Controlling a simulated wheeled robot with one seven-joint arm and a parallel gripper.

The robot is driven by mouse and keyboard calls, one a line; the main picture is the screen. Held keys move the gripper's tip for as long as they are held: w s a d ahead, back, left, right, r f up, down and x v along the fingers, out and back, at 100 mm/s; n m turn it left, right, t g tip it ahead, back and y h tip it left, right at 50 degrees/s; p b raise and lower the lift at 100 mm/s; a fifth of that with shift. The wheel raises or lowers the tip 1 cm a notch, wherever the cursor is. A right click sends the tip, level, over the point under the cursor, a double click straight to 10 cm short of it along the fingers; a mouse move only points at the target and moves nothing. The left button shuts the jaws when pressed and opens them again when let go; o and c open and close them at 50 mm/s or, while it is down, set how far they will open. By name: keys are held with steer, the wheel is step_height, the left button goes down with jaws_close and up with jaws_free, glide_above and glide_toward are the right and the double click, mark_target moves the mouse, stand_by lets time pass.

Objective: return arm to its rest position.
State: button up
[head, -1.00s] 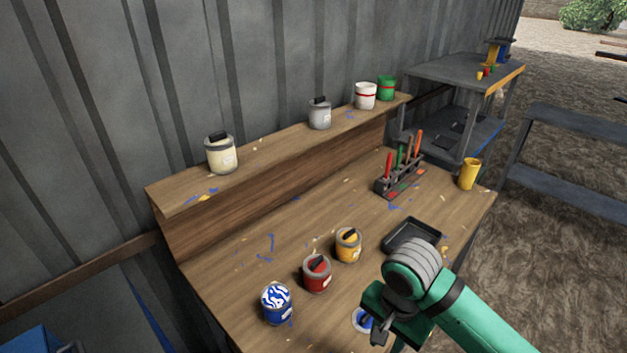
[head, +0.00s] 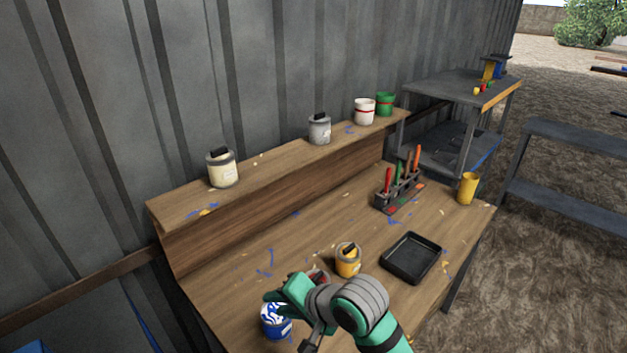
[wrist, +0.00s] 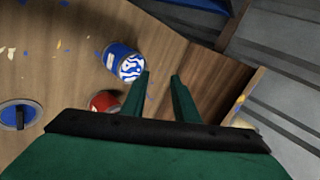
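My green arm reaches in from the bottom of the head view. In the wrist view the two fingers of my gripper (wrist: 163,98) stand apart with nothing between them. The gripper is above the workbench (head: 225,285), near its front left part. A blue and white paint can (head: 277,322) stands partly behind my arm; in the wrist view it (wrist: 123,62) is just left of the fingertips. A red can (wrist: 103,101) is beside it and mostly hidden by my wrist in the head view. The fingertips are not clear in the head view.
A yellow can (head: 348,260) and a black tray (head: 411,258) are right of my wrist. A tool rack (head: 399,190) and yellow cup (head: 467,188) stand farther back. Several cans line the raised shelf (head: 270,165).

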steer(key=w+a+r+m+t+y, duration=0.25)
steer(key=a+r+t, duration=0.25)
steer(key=a+t, duration=0.3)
steer(key=s+d+f+m+t+h, duration=0.1)
steer(key=s+d+f+h, duration=0.3)
steer(key=s+f, duration=0.35)
steer(key=s+d+f+m+t+h, duration=0.1)
steer(key=s+d+f+t+h, duration=0.15)
steer(key=s+f+h, duration=0.4)
steer(key=s+d+f+n, duration=0.1)
steer(key=s+d+n, duration=0.2)
steer(key=s, duration=0.4)
steer(key=s+d+f+n+g, duration=0.1)
steer(key=s+d+f+n, duration=0.1)
steer(key=s, duration=0.6)
steer(key=s+d+f+n+g, duration=0.1)
steer(key=s+d+n, duration=0.3)
steer(key=s, duration=0.4)
steer(key=shift+f+n, duration=0.55)
steer(key=shift+f, duration=0.1)
